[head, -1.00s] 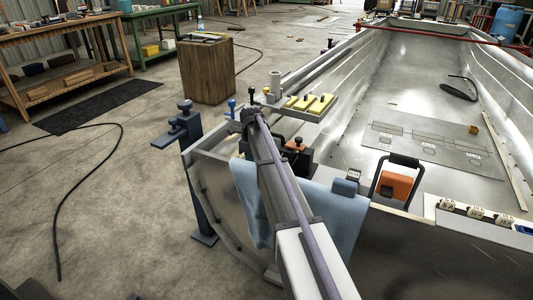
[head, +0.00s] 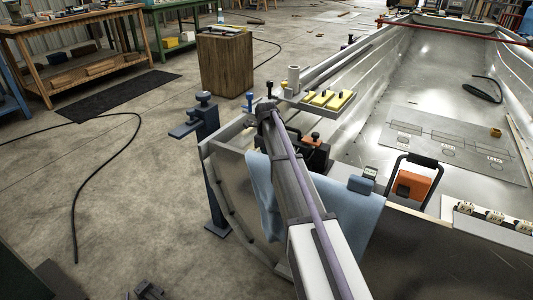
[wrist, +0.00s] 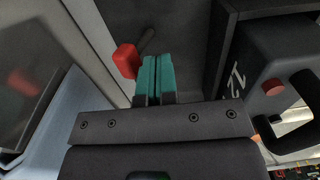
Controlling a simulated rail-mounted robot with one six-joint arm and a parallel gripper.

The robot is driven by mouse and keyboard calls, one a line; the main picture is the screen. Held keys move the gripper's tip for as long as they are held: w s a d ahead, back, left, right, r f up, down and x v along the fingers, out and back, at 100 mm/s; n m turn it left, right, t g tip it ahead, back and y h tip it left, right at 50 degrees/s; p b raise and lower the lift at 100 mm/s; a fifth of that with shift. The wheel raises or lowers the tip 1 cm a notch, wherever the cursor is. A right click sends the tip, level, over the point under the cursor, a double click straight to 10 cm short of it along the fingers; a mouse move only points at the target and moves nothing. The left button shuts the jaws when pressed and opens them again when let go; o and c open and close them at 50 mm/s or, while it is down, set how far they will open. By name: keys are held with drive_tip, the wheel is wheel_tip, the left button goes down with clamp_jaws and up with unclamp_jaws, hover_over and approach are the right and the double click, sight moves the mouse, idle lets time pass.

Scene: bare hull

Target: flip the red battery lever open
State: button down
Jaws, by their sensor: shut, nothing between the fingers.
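The red lever (wrist: 125,61) shows in the wrist view as a red knob on a dark stem that slants up to the right. My gripper (wrist: 157,60) has two teal fingers, closed together with nothing between them. The fingertips are just right of the red knob; I cannot tell if they touch it. A black battery (wrist: 240,65) with part of a white "12" marking stands to the right, with a round red cap (wrist: 273,87) near it. In the head view my arm hides the fingers and the lever.
A pale wall edge and blue cloth lie left of the fingers in the wrist view. In the head view, a blue cloth (head: 262,185) drapes over the hull end, an orange box (head: 412,184) stands right, and yellow-topped blocks (head: 325,99) sit on a shelf behind.

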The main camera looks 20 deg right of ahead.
wheel_tip(320, 180, up, 10)
drive_tip(key=p, duration=0.9)
drive_tip(key=shift+f, duration=0.1)
